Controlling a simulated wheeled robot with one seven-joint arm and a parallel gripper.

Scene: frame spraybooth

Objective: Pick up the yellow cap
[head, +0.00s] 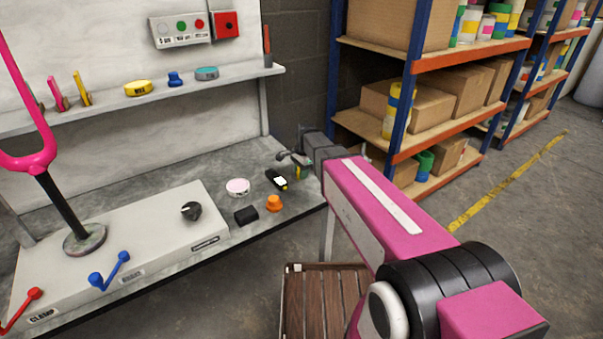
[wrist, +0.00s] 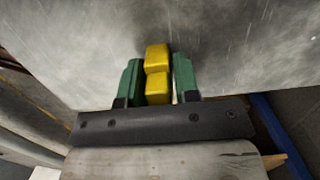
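The yellow cap (wrist: 158,72) shows in the wrist view as two blocky yellow parts, one beyond the other, against the grey bench top. My gripper (wrist: 160,75) has its green fingers on either side of it. A thin gap shows at the right finger, and the left finger is very close. The fingers look open around the cap rather than closed on it. In the head view my gripper (head: 301,161) is low over the bench's right end, with a bit of yellow below it; the arm hides most of this spot.
On the bench (head: 240,160) near my gripper are a black-and-yellow item (head: 276,179), an orange knob (head: 274,203), a black block (head: 245,215) and a pale pink disc (head: 237,187). A shelf (head: 225,80) runs above. A wooden slatted cart (head: 322,300) stands below in front.

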